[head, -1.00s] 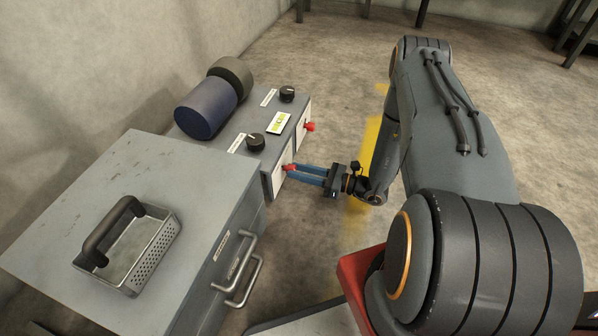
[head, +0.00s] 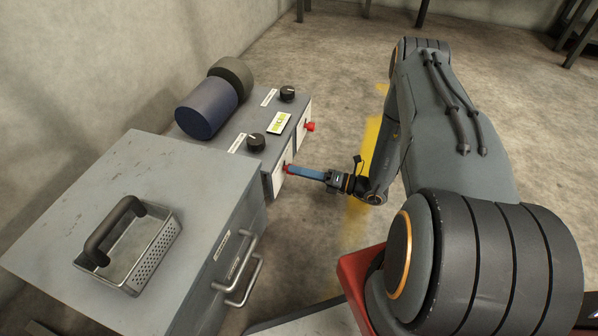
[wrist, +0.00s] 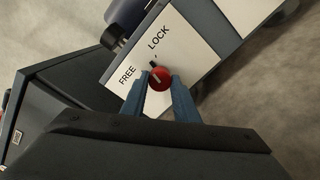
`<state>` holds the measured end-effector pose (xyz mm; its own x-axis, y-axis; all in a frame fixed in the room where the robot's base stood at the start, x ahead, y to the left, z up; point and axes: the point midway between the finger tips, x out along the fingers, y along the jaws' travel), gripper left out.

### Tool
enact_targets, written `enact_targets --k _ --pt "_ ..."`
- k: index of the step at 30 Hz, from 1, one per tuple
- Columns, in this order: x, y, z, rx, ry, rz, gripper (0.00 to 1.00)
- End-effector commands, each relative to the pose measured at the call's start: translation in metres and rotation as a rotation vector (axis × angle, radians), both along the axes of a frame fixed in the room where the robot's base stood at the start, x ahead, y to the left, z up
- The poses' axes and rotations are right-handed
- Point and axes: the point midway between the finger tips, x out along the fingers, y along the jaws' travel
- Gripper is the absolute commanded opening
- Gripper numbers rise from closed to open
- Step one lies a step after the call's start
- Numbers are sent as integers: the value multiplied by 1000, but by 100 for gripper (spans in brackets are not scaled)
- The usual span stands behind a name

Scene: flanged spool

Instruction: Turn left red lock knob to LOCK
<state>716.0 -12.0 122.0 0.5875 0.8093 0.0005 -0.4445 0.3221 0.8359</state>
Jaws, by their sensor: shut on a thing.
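The left red lock knob (head: 287,169) is on the front face of the grey machine, on a white plate. In the wrist view the knob (wrist: 159,79) sits between my two blue fingers, below the printed words FREE and LOCK (wrist: 143,58). My gripper (head: 291,170) is shut on this knob; in the wrist view my gripper (wrist: 159,84) has one finger on each side of it. A small dark mark shows on the plate just above the knob. I cannot tell exactly which word the knob points to. The right red knob (head: 310,127) is farther along the face, untouched.
A grey cabinet (head: 60,215) with a perforated metal basket (head: 152,255) stands in front.

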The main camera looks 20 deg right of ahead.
Motion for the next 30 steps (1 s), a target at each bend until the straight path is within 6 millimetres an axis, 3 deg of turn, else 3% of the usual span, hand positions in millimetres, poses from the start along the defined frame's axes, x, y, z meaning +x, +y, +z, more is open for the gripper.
enact_targets --k 15,30 --pt "2 -2 0 204 282 -5 5" --pt "2 -2 0 246 340 -6 5"
